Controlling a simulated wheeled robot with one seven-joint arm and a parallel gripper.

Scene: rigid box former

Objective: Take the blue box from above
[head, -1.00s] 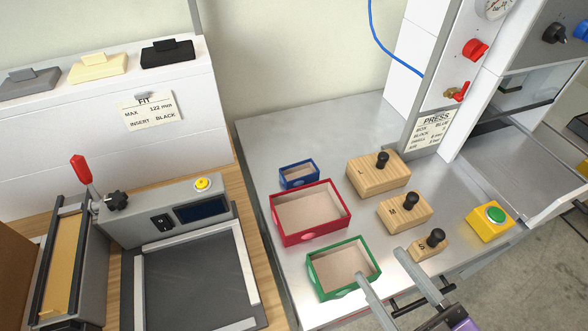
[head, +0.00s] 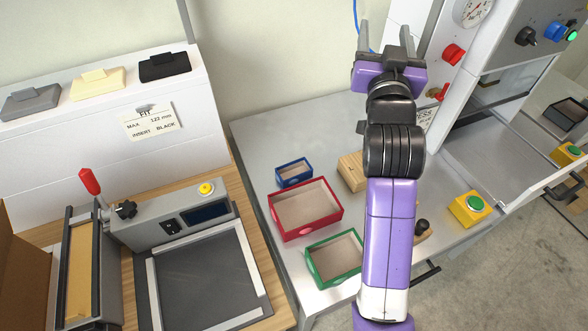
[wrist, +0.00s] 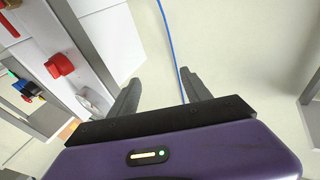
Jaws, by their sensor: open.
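The blue box (head: 294,173) is a small open-topped box with a tan inside, standing on the metal table just behind the red box. In the head view my gripper (head: 384,38) is raised high, up and to the right of the blue box and well apart from it. Its two fingers are spread with nothing between them. In the wrist view my gripper (wrist: 158,88) is open before the pale wall, and the blue box is not in that view.
The red box (head: 306,208) and green box (head: 334,256) stand in front of the blue box. A wooden block (head: 352,172) is to its right, partly hidden by my arm. A yellow button housing (head: 469,209) sits farther right. Bare table (head: 290,130) lies behind the blue box.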

